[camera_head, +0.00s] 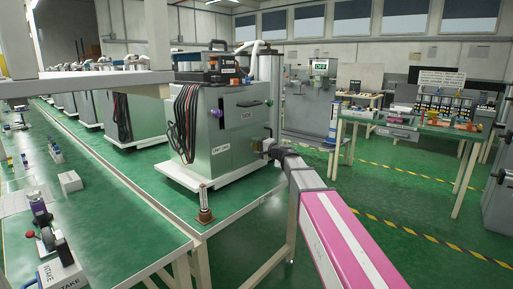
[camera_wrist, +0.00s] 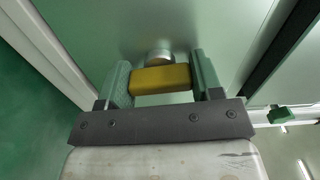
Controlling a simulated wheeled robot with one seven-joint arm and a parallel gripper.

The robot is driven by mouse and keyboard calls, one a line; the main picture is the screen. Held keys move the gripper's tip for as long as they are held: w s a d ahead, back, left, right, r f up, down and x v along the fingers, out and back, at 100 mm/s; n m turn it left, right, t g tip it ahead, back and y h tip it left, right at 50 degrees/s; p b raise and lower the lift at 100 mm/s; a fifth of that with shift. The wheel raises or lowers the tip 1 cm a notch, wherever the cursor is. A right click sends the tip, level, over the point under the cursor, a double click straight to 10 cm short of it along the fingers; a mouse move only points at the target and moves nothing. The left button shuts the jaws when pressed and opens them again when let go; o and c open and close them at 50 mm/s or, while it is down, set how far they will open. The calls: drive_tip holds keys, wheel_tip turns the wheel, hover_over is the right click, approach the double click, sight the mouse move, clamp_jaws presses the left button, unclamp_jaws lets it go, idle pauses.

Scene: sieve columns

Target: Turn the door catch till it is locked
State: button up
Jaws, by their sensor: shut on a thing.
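The door catch is a yellow bar (camera_wrist: 160,80) on a round silver spindle (camera_wrist: 157,56), set on a grey-green door face (camera_wrist: 150,25). In the wrist view the bar lies nearly level across the picture. My gripper (camera_wrist: 159,74) is shut on it, with one green finger at each end. In the head view my gripper (camera_head: 264,147) reaches the lower right of the grey cabinet (camera_head: 215,150), which has a "SIDE" label. The catch is too small and covered there to make out.
A purple knob (camera_head: 220,114) and a small olive knob (camera_head: 269,102) stick out of the cabinet above my gripper. Black and red cables (camera_head: 184,115) hang on its left. A small post on a brown base (camera_head: 205,205) stands at the green bench's corner.

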drive_tip(key=shift+m, duration=0.5)
drive_tip(key=o, duration=0.9)
drive_tip(key=v, duration=1)
drive_tip(key=shift+s+d, duration=0.25)
drive_tip(key=shift+d, duration=0.1)
